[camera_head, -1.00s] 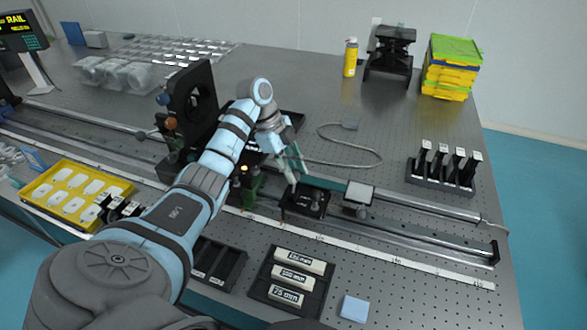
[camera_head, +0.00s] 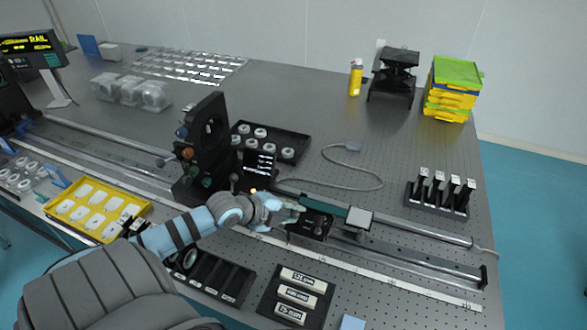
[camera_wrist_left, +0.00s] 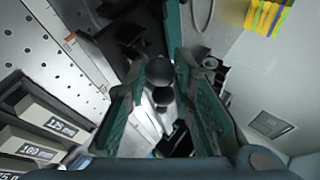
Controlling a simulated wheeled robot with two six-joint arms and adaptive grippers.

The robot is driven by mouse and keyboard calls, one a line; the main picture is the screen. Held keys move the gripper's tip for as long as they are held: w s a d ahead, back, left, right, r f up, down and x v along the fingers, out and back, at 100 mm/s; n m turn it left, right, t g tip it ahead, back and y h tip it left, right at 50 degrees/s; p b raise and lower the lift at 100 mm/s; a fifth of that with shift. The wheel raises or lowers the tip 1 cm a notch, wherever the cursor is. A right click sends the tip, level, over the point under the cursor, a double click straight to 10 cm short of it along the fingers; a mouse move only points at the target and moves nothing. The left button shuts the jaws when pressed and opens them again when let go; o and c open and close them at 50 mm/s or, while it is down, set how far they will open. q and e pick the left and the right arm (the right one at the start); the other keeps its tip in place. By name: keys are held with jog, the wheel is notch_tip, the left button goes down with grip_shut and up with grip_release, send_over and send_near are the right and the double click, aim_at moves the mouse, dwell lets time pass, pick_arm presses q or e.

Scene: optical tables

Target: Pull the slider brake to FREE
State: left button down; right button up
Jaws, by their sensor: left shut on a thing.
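The slider (camera_head: 312,225) is a black carriage on the rail (camera_head: 410,258) at the table's middle right. In the left wrist view the fingers of my left gripper (camera_wrist_left: 168,72) are closed around a dark round knob (camera_wrist_left: 158,73), which I take to be the slider brake. A second rounded dark shape shows just below it. In the head view the fingers hide the knob, and I cannot read any FREE marking. My right gripper is out of view.
A black upright mount (camera_head: 208,150) stands left of the slider. A black tray of labelled blocks (camera_head: 268,302) sits in front.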

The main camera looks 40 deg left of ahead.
pick_arm(q)
jog(key=shift+s+d+r+t+p, duration=0.1)
jog(key=shift+s+t+p, duration=0.15)
jog(key=shift+t+p, duration=0.55)
jog(key=shift+s+d+f+m+t+y+p, duration=0.1)
jog(key=shift+s+f+m+t+y+p, duration=0.2)
jog(key=shift+f+t+p, duration=0.3)
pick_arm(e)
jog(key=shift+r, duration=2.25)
pick_arm(q)
jog(key=shift+r, duration=0.1)
jog(key=c, duration=1.4)
grip_release()
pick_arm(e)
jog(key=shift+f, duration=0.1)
